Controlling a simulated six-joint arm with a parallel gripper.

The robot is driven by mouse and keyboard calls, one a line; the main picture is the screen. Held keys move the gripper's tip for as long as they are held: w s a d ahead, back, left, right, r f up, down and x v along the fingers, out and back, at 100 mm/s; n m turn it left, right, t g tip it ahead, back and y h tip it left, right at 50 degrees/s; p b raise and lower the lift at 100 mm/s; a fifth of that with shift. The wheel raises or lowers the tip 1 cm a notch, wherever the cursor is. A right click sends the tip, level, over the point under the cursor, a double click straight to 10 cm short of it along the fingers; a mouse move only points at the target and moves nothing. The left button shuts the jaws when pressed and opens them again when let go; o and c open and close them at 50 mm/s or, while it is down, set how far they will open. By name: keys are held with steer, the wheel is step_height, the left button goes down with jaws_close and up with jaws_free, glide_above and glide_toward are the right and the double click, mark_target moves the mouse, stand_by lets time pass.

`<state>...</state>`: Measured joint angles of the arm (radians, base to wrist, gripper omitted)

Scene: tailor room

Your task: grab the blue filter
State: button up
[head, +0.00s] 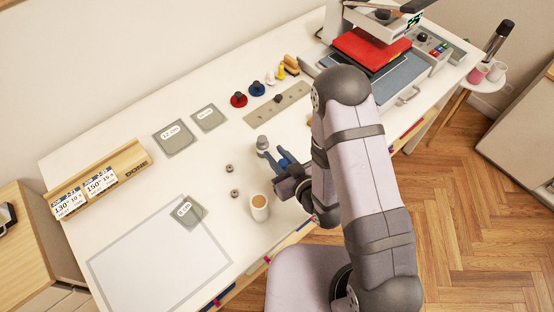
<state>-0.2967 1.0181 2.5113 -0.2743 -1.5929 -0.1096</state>
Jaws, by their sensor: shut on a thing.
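A blue round piece with a dark knob (257,90), which looks like the blue filter, stands on the white table toward the back. A similar red piece (239,100) is just left of it. My gripper (270,155) is well in front of both, low over the table's middle. Its blue fingers are shut on what appears to be a small grey metal piece (262,143) at their tips. The exact contact is too small to see, and I cannot tell whether this piece is lifted.
Two small grey weights (229,168) and a cup of tan content (259,208) are near my gripper. A perforated strip (278,103), yellow-topped pieces (290,66) and a red-plated press (370,50) are farther back. Grey squares (175,138) lie left.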

step_height(320, 180, up, 7)
steer(key=p, duration=0.5)
steer(key=shift+f, duration=0.1)
